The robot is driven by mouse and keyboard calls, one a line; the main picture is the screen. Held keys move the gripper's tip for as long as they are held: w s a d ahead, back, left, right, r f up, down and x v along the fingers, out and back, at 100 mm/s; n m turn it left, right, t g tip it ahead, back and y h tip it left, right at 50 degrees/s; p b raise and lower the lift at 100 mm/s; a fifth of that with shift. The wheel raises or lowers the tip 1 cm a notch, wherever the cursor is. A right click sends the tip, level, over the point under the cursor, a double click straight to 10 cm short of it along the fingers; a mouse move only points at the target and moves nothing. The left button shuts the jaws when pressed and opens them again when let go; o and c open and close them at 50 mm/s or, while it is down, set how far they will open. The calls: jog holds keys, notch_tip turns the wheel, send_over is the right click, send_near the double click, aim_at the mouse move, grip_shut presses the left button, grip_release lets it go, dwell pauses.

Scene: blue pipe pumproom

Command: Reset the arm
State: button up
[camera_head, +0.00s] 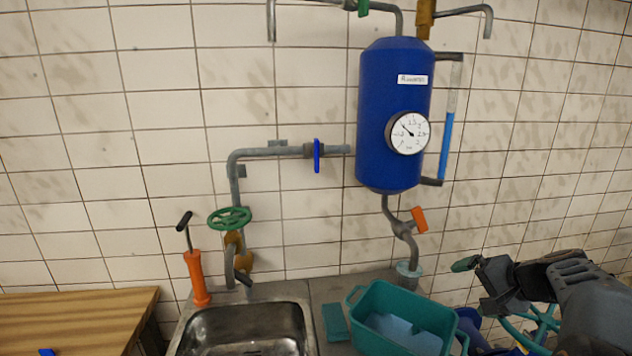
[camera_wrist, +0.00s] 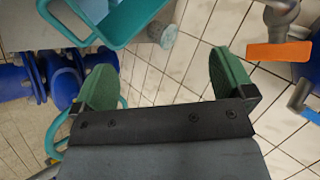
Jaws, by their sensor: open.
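My gripper (camera_head: 473,280) is at the lower right in the head view, to the right of the teal bin and in front of the tiled wall. In the wrist view my gripper (camera_wrist: 162,88) shows two green fingertips spread wide apart. Nothing is between them; tiles and the floor or wall behind show through the gap. My forearm comes in from the right edge of the head view.
A teal bin (camera_head: 370,302) holding light blue contents stands left of my gripper, beside a metal sink (camera_head: 245,330). A blue tank (camera_head: 385,160) with a gauge hangs above; an orange-handled valve (camera_head: 419,219) is below it. Blue pipework (camera_wrist: 70,85) lies near my gripper.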

jog(key=s+a+f+n+g+h, duration=0.2)
jog(key=s+a+f+n, duration=0.1)
jog(key=s+a+n, duration=0.2)
jog(key=s+a+f+n+g+h, duration=0.2)
jog(key=s+a, duration=0.6)
jog(key=a, duration=0.6)
jog(key=shift+s+f+n+h, duration=0.45)
jog(key=shift+f+n, duration=0.35)
jog(key=shift+n, duration=0.6)
